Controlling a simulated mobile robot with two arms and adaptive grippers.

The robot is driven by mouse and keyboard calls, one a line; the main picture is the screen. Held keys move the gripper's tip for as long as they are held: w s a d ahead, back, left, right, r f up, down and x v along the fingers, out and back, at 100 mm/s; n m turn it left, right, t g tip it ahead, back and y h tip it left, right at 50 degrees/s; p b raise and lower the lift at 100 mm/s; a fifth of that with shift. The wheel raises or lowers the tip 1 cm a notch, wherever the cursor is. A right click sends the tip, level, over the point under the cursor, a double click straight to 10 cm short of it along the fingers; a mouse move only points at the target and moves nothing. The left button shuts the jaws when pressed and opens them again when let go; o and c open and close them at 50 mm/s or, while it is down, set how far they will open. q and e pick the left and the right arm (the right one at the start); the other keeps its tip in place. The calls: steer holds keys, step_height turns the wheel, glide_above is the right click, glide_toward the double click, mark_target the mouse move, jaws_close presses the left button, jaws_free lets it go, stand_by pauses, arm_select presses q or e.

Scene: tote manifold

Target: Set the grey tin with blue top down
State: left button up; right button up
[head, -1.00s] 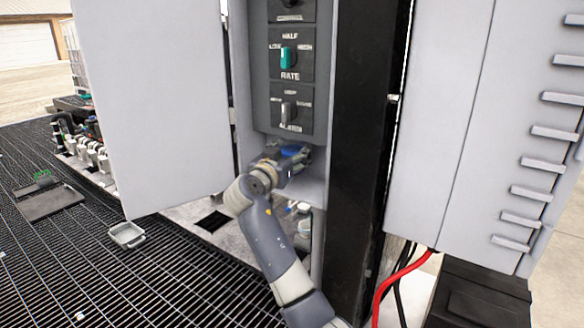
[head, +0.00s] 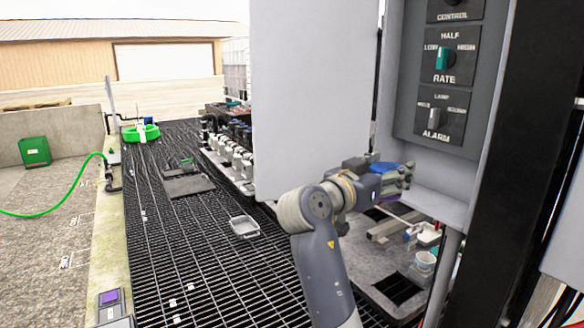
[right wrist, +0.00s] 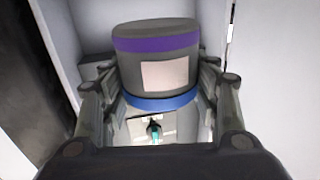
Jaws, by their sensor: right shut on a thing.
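My right gripper (head: 403,177) is shut on the grey tin, in front of the open cabinet's lower recess and below the switch panel. In the head view only the tin's blue top (head: 384,168) shows clearly; the fingers hide most of its body. In the right wrist view the grey tin (right wrist: 158,75) sits between the two fingers, with a purple band, a pale label and a blue rim at the picture's lower side. I cannot tell whether the tin touches any surface. My left gripper is not in view.
The switch panel (head: 440,85) with its knobs is just above right of my gripper. The open cabinet door (head: 310,100) stands left of it. Below are a white cup (head: 425,262) and small items on a grey base. A clear tray (head: 244,226) lies on the grating.

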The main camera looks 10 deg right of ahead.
steer(key=s+a+f+n+t+y, duration=0.1)
steer(key=s+f+n+t+y, duration=0.15)
steer(key=f, duration=0.75)
steer(key=s+f+n+t+y, duration=0.1)
steer(key=f+n+t+y, duration=0.25)
steer(key=f, duration=0.55)
steer(key=s+a+f+n+t+y, duration=0.1)
steer(key=s+a+f+y, duration=0.3)
steer(key=s, duration=0.7)
steer(key=s+a+f+n+t+y, duration=0.1)
steer(key=s+a+f+n+y, duration=0.3)
steer(key=s, duration=0.7)
step_height(320, 180, down, 2)
steer(key=shift+s+f+y, duration=0.15)
steer(key=shift+y, duration=0.35)
